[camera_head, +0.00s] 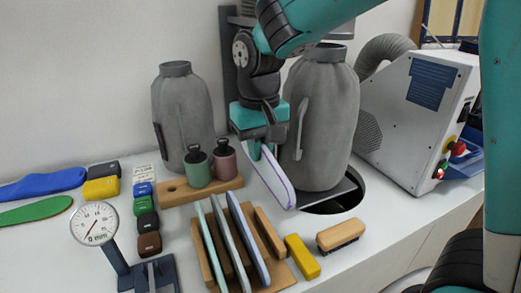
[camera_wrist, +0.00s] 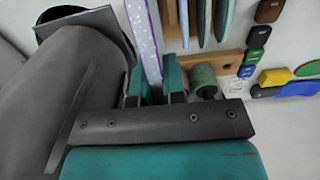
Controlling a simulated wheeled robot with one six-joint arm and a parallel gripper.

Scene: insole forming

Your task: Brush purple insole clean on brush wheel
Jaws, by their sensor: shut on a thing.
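My gripper (camera_head: 258,150) is shut on the purple insole (camera_head: 272,180), a thin pale sole with a purple edge. It hangs tilted from the jaws, its lower end down to the right, in front of a large grey cloth-covered body (camera_head: 322,125). In the wrist view, the jaws (camera_wrist: 157,88) grip the speckled lilac insole (camera_wrist: 143,40), which stretches away toward the top. The grey body (camera_wrist: 75,85) is close on the left. I cannot make out the brush wheel in either view.
A round dark opening (camera_head: 347,198) lies below the grey body. A wooden rack (camera_head: 279,273) holds upright soles. Green (camera_head: 197,168) and pink (camera_head: 224,163) containers stand in a wooden holder. A dial gauge (camera_head: 95,224), a yellow block (camera_head: 302,257), a brush (camera_head: 341,235) and a white machine (camera_head: 412,120) surround.

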